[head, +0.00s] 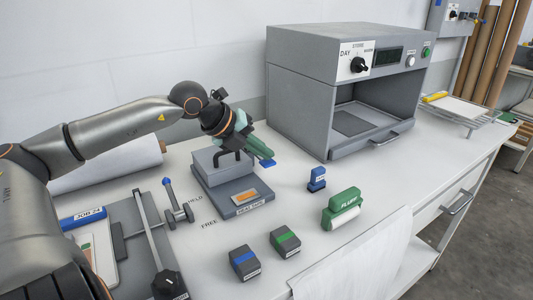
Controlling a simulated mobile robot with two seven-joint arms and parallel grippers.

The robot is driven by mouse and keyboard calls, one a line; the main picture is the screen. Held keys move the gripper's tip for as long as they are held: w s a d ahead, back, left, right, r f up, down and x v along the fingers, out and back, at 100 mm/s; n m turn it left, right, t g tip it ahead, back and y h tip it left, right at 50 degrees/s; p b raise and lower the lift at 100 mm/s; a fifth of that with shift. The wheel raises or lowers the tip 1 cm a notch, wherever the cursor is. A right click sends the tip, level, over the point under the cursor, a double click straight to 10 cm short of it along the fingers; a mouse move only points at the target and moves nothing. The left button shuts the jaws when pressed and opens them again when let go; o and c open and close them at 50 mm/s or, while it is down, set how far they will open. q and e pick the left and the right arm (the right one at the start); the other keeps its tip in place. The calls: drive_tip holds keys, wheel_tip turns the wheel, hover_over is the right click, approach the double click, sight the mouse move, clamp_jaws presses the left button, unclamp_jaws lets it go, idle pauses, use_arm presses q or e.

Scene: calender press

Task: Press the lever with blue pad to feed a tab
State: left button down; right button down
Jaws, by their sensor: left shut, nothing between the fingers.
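A grey tab dispenser (218,181) with a labelled front plate stands on the bench left of the press. An orange tab (246,197) lies on its front plate. The lever's blue pad (267,163) shows at the dispenser's right side, just below my left gripper's fingertips. My left gripper (260,152) reaches over the dispenser from the upper left, shut and empty. Its fingers hide most of the lever, and I cannot tell whether they touch the pad. My right gripper is not in view.
The grey press (300,95) stands behind to the right, its front open. A green FLUFF roller (342,208), a small blue stamp-like block (317,179) and two dark blocks (285,241) (244,262) stand in front. A blue-knobbed lever (170,187) stands left, near HELD and FREE labels. A cloth (355,265) hangs over the front edge.

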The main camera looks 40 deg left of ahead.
sight(261, 160)
use_arm(q)
drive_tip(key=shift+r, duration=0.1)
idle(0.6)
drive_tip(key=shift+w+a+r+p, duration=0.1)
drive_tip(key=shift+a+r+p, duration=0.1)
drive_tip(key=shift+r+p, duration=0.5)
drive_tip(key=shift+w+a+r+p, duration=0.15)
drive_tip(key=shift+r+p, duration=0.25)
drive_tip(key=shift+r, duration=0.5)
drive_tip(key=shift+s+a+r, duration=0.1)
drive_tip(key=shift+r, duration=0.05)
drive_tip(key=r+p, duration=0.2)
drive_tip(key=a+r+p, duration=0.1)
drive_tip(key=r, duration=0.1)
drive_tip(key=shift+r+p, duration=0.3)
drive_tip(key=shift+p, duration=0.1)
